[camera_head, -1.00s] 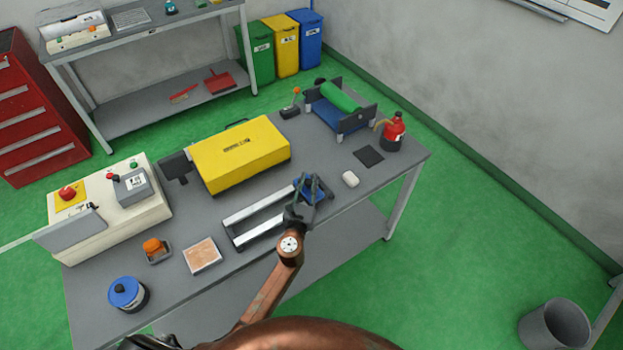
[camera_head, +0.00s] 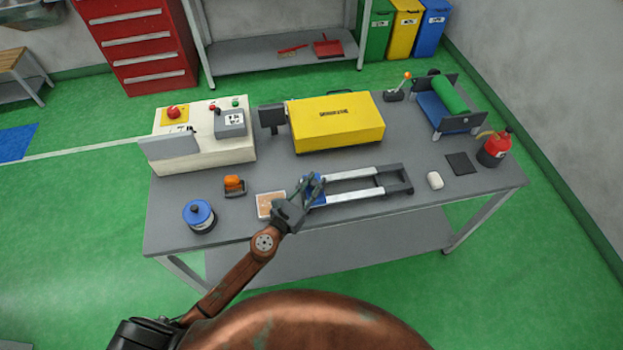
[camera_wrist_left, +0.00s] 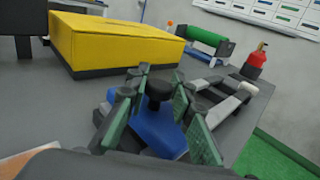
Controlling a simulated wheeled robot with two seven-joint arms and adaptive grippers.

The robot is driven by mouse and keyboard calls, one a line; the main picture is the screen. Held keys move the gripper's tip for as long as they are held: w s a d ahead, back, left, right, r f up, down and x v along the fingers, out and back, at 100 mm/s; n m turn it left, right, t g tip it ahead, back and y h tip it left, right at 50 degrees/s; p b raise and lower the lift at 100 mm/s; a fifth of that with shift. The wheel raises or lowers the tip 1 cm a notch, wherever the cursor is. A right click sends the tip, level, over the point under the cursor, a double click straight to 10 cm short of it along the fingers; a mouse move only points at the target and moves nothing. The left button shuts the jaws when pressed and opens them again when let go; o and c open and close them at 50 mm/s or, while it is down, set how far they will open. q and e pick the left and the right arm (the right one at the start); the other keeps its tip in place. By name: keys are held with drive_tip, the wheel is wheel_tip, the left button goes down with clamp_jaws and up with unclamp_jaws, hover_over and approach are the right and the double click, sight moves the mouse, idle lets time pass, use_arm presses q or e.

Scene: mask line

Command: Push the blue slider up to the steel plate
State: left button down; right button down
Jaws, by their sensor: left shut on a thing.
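The blue slider (camera_head: 316,190) sits at the left end of a pair of pale rails (camera_head: 350,186) on the grey bench. In the left wrist view it is a blue block (camera_wrist_left: 158,134) with a black knob (camera_wrist_left: 159,90) on top. My left gripper (camera_head: 311,184) is shut on the slider's knob, its green-padded fingers (camera_wrist_left: 160,96) on either side. A dark end piece (camera_head: 398,181) closes the rails at the right. The left end of the rails is hidden by my gripper, and I cannot tell which part is the steel plate. My right gripper is out of view.
A wood-coloured tile (camera_head: 269,204) lies just left of the gripper. A yellow case (camera_head: 337,122) stands behind the rails. A white block (camera_head: 434,180), a dark pad (camera_head: 461,163) and a red bottle (camera_head: 495,149) are to the right. An orange-topped item (camera_head: 234,186) and blue-lidded pot (camera_head: 199,215) are left.

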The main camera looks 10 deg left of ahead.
use_arm(q)
drive_tip(key=shift+s+a, duration=0.2)
drive_tip(key=shift+a, duration=0.2)
drive_tip(key=shift+f, duration=0.1)
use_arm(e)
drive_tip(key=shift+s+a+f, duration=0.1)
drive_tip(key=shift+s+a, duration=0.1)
use_arm(q)
drive_tip(key=shift+a, duration=0.15)
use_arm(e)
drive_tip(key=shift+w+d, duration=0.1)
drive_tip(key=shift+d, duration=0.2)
use_arm(q)
drive_tip(key=c, duration=1.7)
unclamp_jaws()
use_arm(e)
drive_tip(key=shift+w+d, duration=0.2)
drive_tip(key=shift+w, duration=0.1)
use_arm(q)
drive_tip(key=shift+s, duration=0.15)
drive_tip(key=v, duration=1.1)
drive_tip(key=shift+s+a, duration=0.1)
drive_tip(key=shift+s, duration=0.3)
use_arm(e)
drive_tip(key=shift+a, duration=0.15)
